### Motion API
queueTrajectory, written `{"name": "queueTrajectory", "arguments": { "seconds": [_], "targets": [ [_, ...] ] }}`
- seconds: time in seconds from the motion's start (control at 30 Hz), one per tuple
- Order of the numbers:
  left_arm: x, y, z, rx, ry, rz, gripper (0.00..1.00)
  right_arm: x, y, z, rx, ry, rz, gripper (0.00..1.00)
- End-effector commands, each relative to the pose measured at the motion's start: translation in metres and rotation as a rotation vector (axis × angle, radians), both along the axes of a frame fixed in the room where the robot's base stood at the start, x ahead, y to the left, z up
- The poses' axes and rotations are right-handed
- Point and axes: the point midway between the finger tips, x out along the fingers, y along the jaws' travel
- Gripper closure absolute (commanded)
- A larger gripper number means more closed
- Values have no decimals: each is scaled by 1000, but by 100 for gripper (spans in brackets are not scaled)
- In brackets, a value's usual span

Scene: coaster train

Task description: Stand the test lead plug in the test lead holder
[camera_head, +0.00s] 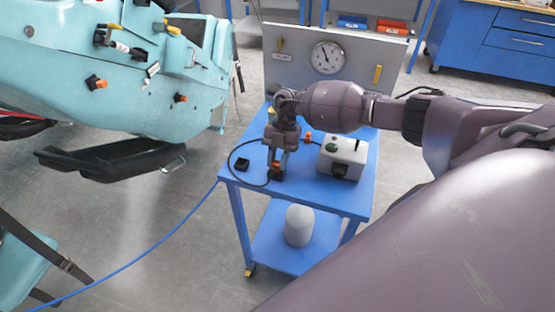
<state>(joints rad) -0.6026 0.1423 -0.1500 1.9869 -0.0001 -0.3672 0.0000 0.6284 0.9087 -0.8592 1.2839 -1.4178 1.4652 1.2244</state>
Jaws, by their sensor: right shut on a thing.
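My right gripper (280,152) points down over the blue cart, shut on the test lead plug (276,166), a small orange and black piece. The plug is low, close to the cart top near its front edge; I cannot tell whether it touches the surface. A thin black lead loops on the cart top beside it. A small black block (242,164), which looks like the test lead holder, sits on the cart to the left of the gripper, apart from the plug. My left gripper is not in view.
The blue cart (325,198) carries a grey test box (343,157) right of the gripper. A panel with a round gauge (327,57) stands behind. A grey canister (299,225) is on the lower shelf. A teal train car (110,75) is at left.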

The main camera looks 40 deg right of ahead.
Motion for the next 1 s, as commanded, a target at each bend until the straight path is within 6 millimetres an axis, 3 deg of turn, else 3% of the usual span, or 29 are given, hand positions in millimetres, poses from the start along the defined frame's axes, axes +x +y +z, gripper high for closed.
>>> {"name": "queueTrajectory", "arguments": {
  "seconds": [0.4,1.0],
  "targets": [
    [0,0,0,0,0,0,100,0,0,-1,0,0,0,100],
    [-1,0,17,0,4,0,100,0,0,19,0,0,0,100]
  ]
}}
